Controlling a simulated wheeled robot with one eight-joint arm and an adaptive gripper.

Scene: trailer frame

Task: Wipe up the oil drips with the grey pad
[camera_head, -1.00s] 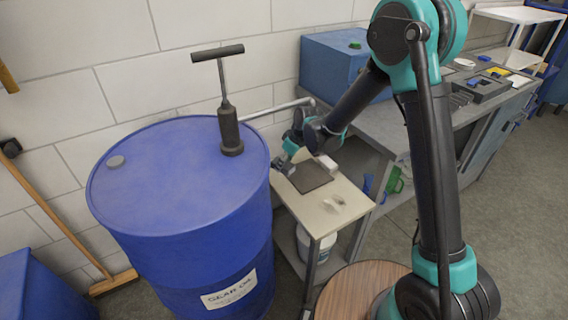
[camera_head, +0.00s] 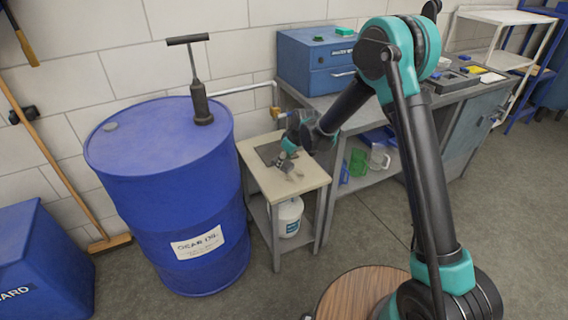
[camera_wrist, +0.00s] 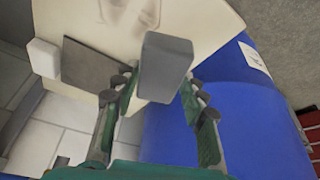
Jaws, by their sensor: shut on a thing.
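The grey pad (camera_wrist: 166,62) is a small block held between the fingers of my gripper (camera_wrist: 160,92) in the wrist view. In the head view, my gripper (camera_head: 284,164) is over the small cream-topped table (camera_head: 312,180), and the pad there is too small to make out clearly. Faint grey smears, likely the oil drips (camera_wrist: 130,12), lie on the tabletop beyond the pad at the top of the wrist view. I cannot tell whether the pad touches the tabletop.
A dark square plate (camera_wrist: 90,66) and a white block (camera_wrist: 43,57) lie on the table. A blue drum (camera_head: 170,220) with a hand pump (camera_head: 201,105) stands left of it. A grey workbench (camera_head: 350,115) is behind, right. A white container (camera_head: 289,216) sits underneath.

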